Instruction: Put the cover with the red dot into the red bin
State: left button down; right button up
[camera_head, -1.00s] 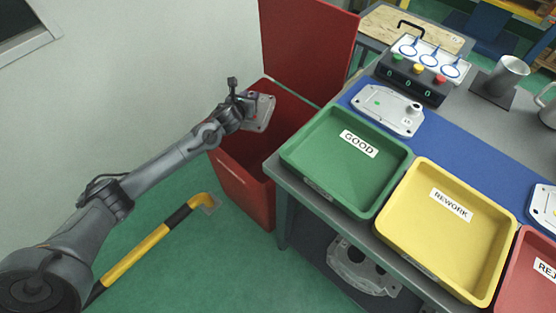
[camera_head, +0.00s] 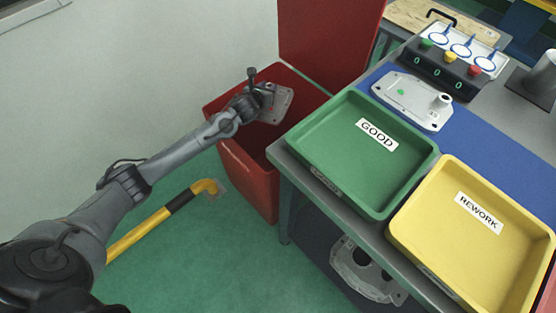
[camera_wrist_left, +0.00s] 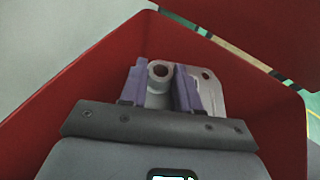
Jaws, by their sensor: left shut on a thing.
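My left gripper (camera_head: 264,97) is shut on a light grey metal cover (camera_head: 279,105), held over the open mouth of the red bin (camera_head: 253,183). In the left wrist view, the purple fingers of the gripper (camera_wrist_left: 160,88) close on the round boss of the cover (camera_wrist_left: 209,92). The walls of the red bin (camera_wrist_left: 95,78) surround them in that view. No coloured dot can be made out on the held cover. My right gripper is not in view.
A cover with a green dot (camera_head: 413,100) lies on the blue mat (camera_head: 482,136). The green GOOD tray (camera_head: 345,150) and yellow REWORK tray (camera_head: 440,205) stand along the bench edge, right of the bin. A yellow floor rail (camera_head: 150,230) runs below my left arm.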

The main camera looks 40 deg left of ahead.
pick_arm(q)
jog(key=c, duration=0.8)
grip_release()
jog(key=shift+o, duration=0.3)
jog(key=shift+f, duration=0.1)
jog(key=shift+f, duration=0.1)
jog(key=shift+s, duration=0.1)
jog(key=shift+s+r, duration=0.15)
jog(key=shift+r, duration=0.05)
jog(key=p+v, duration=0.4)
jog(key=v, duration=0.4)
jog(key=shift+s+d+r+p, duration=0.1)
jog(key=shift+s+r+p, duration=0.1)
jog(key=shift+s+p, duration=0.2)
jog(key=shift+s+d+r, duration=0.2)
jog(key=shift+s+r, duration=0.05)
jog(key=shift+s, duration=0.35)
